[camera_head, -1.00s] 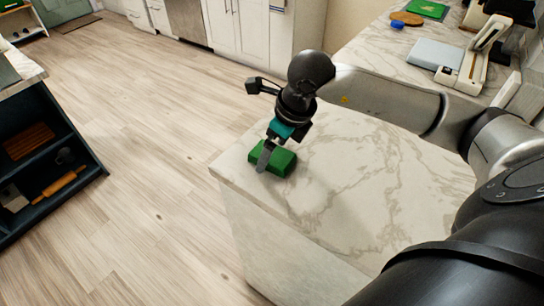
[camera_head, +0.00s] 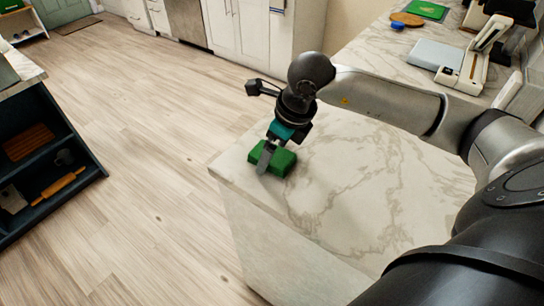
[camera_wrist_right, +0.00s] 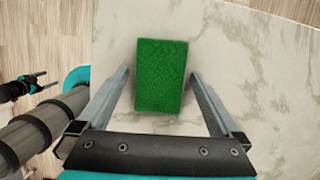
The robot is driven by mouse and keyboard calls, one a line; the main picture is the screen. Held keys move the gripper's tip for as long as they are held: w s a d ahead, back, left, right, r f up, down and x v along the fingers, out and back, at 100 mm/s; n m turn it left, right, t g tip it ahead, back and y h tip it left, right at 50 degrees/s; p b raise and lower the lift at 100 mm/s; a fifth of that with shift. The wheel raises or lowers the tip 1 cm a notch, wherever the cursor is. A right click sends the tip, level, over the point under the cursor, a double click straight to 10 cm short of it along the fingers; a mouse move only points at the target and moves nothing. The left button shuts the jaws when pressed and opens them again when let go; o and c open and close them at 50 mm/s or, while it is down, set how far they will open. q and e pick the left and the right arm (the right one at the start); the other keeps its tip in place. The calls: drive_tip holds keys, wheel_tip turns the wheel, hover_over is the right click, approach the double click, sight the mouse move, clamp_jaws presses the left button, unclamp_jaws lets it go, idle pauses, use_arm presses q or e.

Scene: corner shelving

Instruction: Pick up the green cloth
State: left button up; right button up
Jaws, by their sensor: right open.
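The green cloth (camera_head: 284,164) is a thick green rectangular block lying on the near-left corner of the white marble counter (camera_head: 355,190). In the right wrist view the cloth (camera_wrist_right: 161,75) lies between the two fingers, with a gap on each side. My right gripper (camera_head: 265,160) is open and points down over the cloth; one finger hides part of it in the head view. The right gripper (camera_wrist_right: 158,74) holds nothing. My left gripper (camera_wrist_right: 42,82) shows small at the left edge of the right wrist view, its fingers apart and empty; it is out of the head view.
The counter ends just left of the cloth, with wooden floor (camera_head: 130,150) below. The counter around the cloth is clear. Farther back stand a white and grey appliance (camera_head: 465,70), a blue item (camera_head: 397,25) and a green board (camera_head: 427,10). A dark shelf (camera_head: 45,150) stands at left.

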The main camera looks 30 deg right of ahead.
sight(274, 155)
drive_tip(key=shift+c, duration=0.4)
drive_tip(key=c, duration=1.2)
drive_tip(key=shift+o, duration=0.2)
drive_tip(key=shift+r, duration=0.1)
drive_tip(key=shift+r+p, duration=0.4)
drive_tip(key=shift+p, duration=0.1)
wheel_tip(274, 155, up, 20)
drive_tip(key=p, duration=0.3)
drive_tip(key=shift+f, duration=0.2)
